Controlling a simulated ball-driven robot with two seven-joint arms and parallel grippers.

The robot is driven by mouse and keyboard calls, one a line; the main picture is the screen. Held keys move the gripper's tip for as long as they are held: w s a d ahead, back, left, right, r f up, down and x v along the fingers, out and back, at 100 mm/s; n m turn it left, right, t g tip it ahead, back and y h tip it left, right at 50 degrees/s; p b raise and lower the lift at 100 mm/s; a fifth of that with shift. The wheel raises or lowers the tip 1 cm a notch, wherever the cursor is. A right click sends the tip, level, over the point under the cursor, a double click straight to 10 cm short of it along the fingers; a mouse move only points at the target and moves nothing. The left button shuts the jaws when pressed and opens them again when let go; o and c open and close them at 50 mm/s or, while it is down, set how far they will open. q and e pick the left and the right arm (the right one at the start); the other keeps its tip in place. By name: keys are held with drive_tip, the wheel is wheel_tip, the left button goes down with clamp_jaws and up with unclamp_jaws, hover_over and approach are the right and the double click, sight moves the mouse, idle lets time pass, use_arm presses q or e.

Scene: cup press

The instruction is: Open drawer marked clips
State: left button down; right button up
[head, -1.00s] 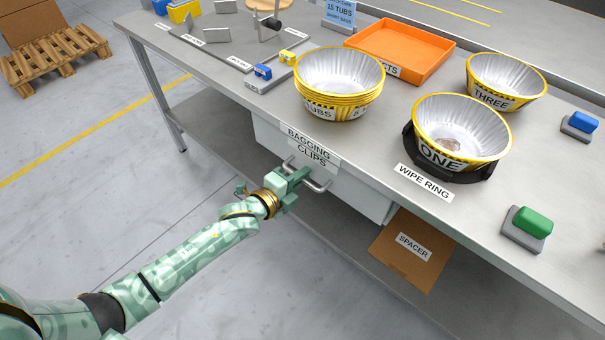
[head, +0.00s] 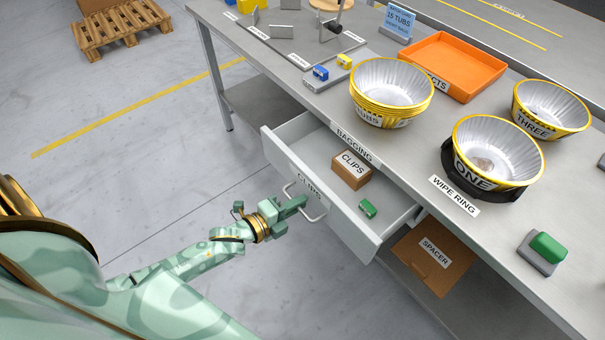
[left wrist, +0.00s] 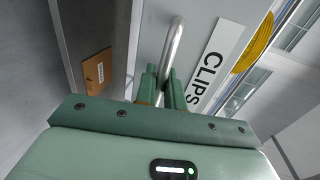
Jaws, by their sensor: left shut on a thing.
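The drawer marked clips (head: 340,218) is pulled out from under the bench. Inside it lie a brown box labelled CLIPS (head: 351,170) and a small green object (head: 368,208). My left gripper (head: 297,204) is shut on the drawer's metal handle (head: 319,214). In the left wrist view the gripper's fingers (left wrist: 163,88) are around the handle bar (left wrist: 172,50), beside the CLIPS label (left wrist: 208,68). My right gripper is not in view.
The bench top holds stacked tubs (head: 391,92), tub ONE (head: 497,150), tub THREE (head: 551,108) and an orange tray (head: 452,65). A SPACER box (head: 433,258) sits on the lower shelf right of the drawer. The floor in front is clear.

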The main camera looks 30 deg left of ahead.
use_arm(q)
drive_tip(key=shift+s+f, duration=0.1)
drive_tip(key=c, duration=1.6)
unclamp_jaws()
drive_tip(key=shift+c, duration=0.2)
